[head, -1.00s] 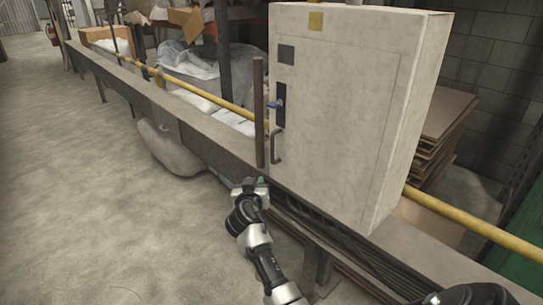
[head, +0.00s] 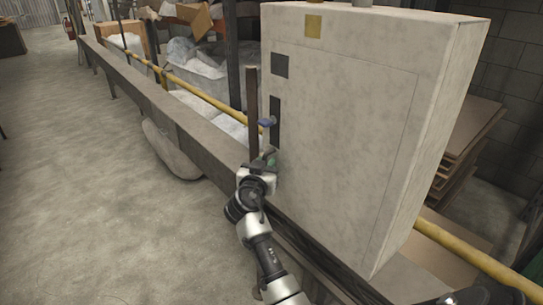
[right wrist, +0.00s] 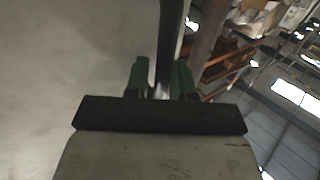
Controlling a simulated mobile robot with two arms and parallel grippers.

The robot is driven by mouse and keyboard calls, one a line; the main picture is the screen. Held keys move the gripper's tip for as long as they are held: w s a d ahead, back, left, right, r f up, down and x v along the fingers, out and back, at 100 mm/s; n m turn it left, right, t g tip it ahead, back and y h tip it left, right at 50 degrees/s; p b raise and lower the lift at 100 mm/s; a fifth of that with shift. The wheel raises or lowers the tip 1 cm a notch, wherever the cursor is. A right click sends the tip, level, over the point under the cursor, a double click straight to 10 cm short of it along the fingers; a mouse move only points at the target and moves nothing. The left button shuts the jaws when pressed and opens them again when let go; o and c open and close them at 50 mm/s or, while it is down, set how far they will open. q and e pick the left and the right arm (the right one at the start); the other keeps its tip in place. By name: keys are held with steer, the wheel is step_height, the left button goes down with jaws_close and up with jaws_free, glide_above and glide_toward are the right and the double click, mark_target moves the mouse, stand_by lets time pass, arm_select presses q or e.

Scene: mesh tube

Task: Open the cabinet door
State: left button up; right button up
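The cabinet (head: 345,130) is a pale grey, worn metal box. In the right wrist view the dark handle bar (right wrist: 170,40) runs between the two green fingers (right wrist: 161,82). The fingers stand apart, with a slight gap at the left of the bar. My left gripper is out of view.
A long grey beam (head: 175,108) and a yellow rail (head: 215,100) run past the cabinet. Stacked boards (head: 465,150) lie at the right. The floor (head: 110,200) at the left is clear.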

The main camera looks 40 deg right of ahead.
steer(key=shift+a, duration=0.1)
steer(key=shift+r, duration=0.1)
steer(key=shift+c, duration=0.6)
jaws_close()
steer(key=shift+a, duration=0.15)
